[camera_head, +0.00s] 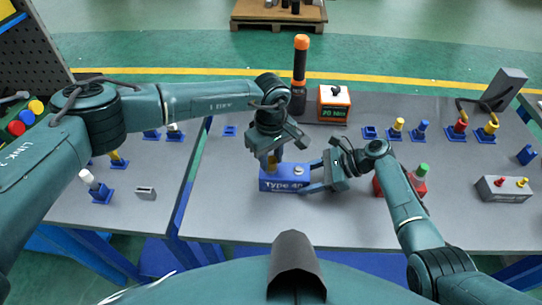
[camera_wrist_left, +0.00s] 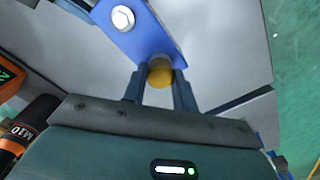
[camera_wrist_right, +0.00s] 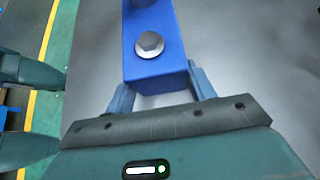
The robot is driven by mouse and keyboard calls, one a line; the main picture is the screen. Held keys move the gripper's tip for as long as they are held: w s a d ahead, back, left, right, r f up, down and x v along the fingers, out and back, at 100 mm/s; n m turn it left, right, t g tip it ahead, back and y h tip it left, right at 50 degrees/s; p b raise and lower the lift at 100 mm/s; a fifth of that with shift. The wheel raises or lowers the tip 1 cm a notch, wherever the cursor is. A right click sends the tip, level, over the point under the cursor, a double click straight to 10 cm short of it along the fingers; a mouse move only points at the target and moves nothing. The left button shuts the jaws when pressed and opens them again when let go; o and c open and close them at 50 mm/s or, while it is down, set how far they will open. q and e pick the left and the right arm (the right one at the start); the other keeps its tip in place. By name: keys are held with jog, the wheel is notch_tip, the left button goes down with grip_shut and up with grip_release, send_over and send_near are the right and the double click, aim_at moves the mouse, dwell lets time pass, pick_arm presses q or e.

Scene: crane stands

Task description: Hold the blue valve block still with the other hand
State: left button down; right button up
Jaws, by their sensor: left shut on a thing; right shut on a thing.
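The blue valve block (camera_head: 284,184), marked "Type 40", sits on the grey table (camera_head: 230,215) in the head view. It has a silver hex bolt on top, also seen in the left wrist view on the block (camera_wrist_left: 150,35). My left gripper (camera_head: 273,160) comes from above and is shut on a yellow-brass round piece (camera_wrist_left: 160,73) at the block's left end. My right gripper (camera_head: 312,178) is shut on the right end of the block, with one finger on each side. In the right wrist view the block (camera_wrist_right: 155,70) lies between the fingers.
A black and orange tool (camera_head: 300,70) and an orange display box (camera_head: 334,104) stand behind the block. A red box with a green button (camera_head: 421,175) stands to the right, near my right arm. Blue holders with coloured parts (camera_head: 397,128) line the back right. The table's front is clear.

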dwell(0.3)
pick_arm(q)
jog(key=shift+m, duration=0.7)
jog(key=c, duration=1.6)
grip_release()
jog(key=shift+m, duration=0.5)
jog(key=o, duration=0.6)
jog(key=shift+c, duration=0.2)
jog(key=shift+r, duration=0.1)
jog(key=shift+r, duration=2.4)
jog(key=shift+r, duration=0.1)
